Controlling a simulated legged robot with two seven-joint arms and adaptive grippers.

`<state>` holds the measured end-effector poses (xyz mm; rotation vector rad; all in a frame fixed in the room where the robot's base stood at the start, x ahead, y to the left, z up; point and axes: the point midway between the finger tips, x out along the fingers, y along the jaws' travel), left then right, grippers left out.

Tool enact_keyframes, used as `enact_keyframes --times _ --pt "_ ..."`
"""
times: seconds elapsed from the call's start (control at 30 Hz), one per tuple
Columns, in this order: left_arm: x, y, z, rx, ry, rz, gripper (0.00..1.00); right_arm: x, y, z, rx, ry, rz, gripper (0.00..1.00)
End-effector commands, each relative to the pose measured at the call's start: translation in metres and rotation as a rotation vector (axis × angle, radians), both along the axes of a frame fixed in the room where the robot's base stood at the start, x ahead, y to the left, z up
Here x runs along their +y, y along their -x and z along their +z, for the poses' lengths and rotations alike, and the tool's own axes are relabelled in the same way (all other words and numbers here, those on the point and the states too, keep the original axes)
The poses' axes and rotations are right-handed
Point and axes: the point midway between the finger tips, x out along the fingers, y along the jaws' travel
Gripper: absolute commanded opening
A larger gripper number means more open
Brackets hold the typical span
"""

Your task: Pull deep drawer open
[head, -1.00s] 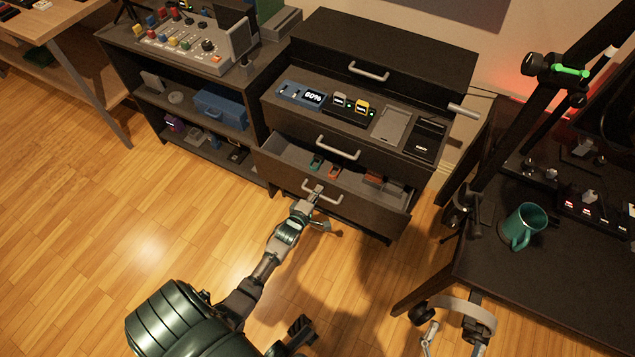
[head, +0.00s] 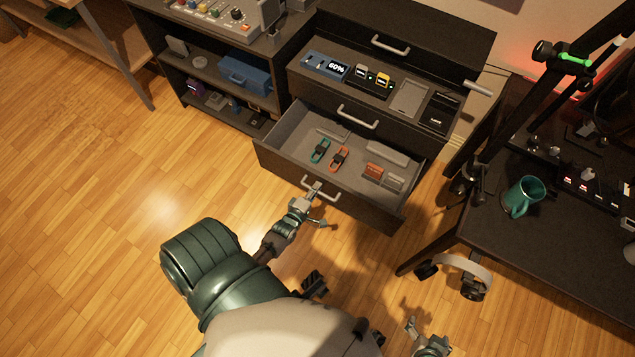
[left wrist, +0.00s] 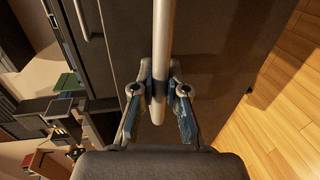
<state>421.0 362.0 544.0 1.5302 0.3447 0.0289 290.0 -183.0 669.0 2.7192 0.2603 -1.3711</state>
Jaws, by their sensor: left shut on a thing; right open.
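The deep drawer (head: 282,165) is the lowest of the dark cabinet and stands well out from it. Inside lie a teal item (head: 320,150), an orange item (head: 340,158) and a red box (head: 374,171). My left gripper (head: 314,194) is shut on the drawer's grey bar handle (head: 318,188). In the left wrist view the handle (left wrist: 163,40) runs between the fingers (left wrist: 158,92) in front of the dark drawer face. My right gripper (head: 420,338) is open and empty, low over the floor near the bottom edge.
A desk (head: 520,250) with a teal mug (head: 523,196) stands at the right. A shelf unit (head: 205,75) adjoins the cabinet at the left. A shallow upper drawer (head: 340,84) holds several devices. The wooden floor (head: 90,220) at the left is clear.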

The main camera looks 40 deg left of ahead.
Motion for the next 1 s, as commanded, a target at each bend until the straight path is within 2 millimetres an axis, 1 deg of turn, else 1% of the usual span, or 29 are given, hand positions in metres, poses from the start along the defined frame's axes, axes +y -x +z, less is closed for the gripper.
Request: enact_keyframes --times 0.03,0.2,0.5,0.53,0.57,0.6,0.63,0.9,1.0 --pt "-0.0066 0.0023 -0.0025 0.008 0.007 -0.008 0.0 -0.001 0.0025 -0.0002 0.014 0.003 -0.001 0.92" --pt "-0.0075 0.0053 -0.0034 0.007 0.008 -0.008 0.0 -0.0025 0.007 -0.0024 0.037 0.009 -0.003 0.92" --pt "-0.0075 0.0055 -0.0039 0.009 0.007 -0.008 0.0 -0.001 0.0076 -0.0028 0.04 0.011 -0.002 0.92" --pt "-0.0075 0.0055 -0.0039 0.009 0.007 -0.008 0.15 -0.001 0.0076 -0.0028 0.04 0.011 -0.002 0.92" --pt "-0.0075 0.0055 -0.0039 0.009 0.007 -0.009 0.23 -0.0009 0.0075 -0.0027 0.04 0.011 -0.002 0.92" --pt "-0.0071 0.0055 -0.0038 0.009 0.007 -0.008 0.33 -0.0008 0.0075 -0.0027 0.04 0.011 -0.002 0.92" --pt "-0.0067 0.0054 -0.0036 0.008 0.007 -0.007 0.39 -0.0009 0.0076 -0.0026 0.04 0.011 -0.002 0.92" --pt "-0.0032 0.0054 -0.0023 0.004 0.005 -0.005 0.39 -0.0012 0.0067 -0.0021 0.037 0.011 -0.003 0.92" --pt "-0.004 0.0099 -0.0013 0.003 0.005 -0.004 0.39 -0.0015 0.0064 -0.0017 0.036 0.011 -0.003 0.92"
